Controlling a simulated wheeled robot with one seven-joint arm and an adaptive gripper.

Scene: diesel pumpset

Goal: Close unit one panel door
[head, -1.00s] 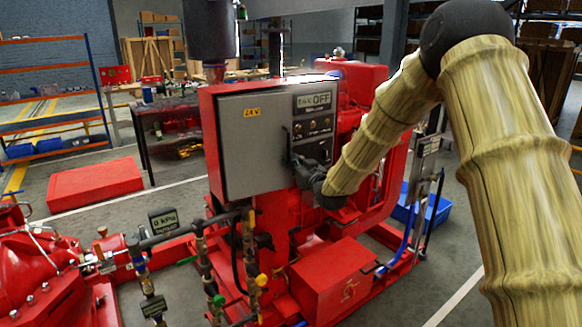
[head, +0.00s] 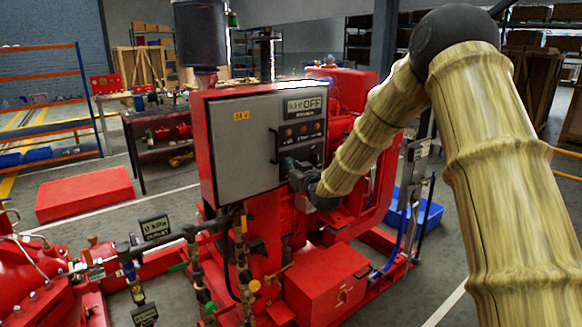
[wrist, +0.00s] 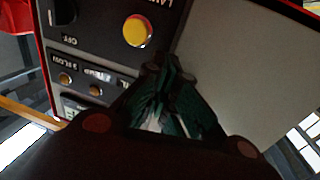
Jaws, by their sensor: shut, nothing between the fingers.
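The unit one panel door (head: 237,146) is a grey plate on the front of the red cabinet (head: 203,152). In the head view it looks flush or nearly flush with the cabinet; I cannot tell whether it is fully closed. A dark handle (head: 273,146) stands near its right part, beside the black control panel (head: 305,136) with its "OFF" display. My gripper (head: 290,168) is at the door's lower right, close to its face. In the wrist view my gripper (wrist: 160,78) is shut and empty, just below a yellow button (wrist: 137,30). Whether the fingertips touch the door is unclear.
A red box (head: 325,285) sits below the cabinet. A blue bin (head: 415,215) is on the floor behind at right.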

